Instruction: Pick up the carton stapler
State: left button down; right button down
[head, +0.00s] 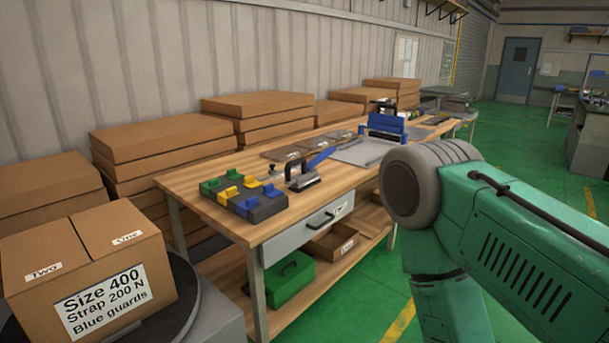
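A tool with a dark metal body and a raised blue lever (304,177) lies on the wooden workbench (228,215), behind the coloured blocks. It looks like the carton stapler, but it is too small to be sure. Another tool with a blue block-like body (386,123) stands further back on the bench and could also be a device of this kind. A large green and grey arm link of mine fills the right side. Neither of my grippers is in view.
Green, yellow and blue guards (243,193) sit at the bench's near left corner. A labelled carton (85,262) stands on a round dark turntable (180,295). Flat cartons (150,138) are stacked along the wall. A green toolbox (288,278) is on the lower shelf.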

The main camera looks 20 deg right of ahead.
aim_at(298, 183)
jog(key=i+l, duration=1.05)
jog(key=l, duration=0.15)
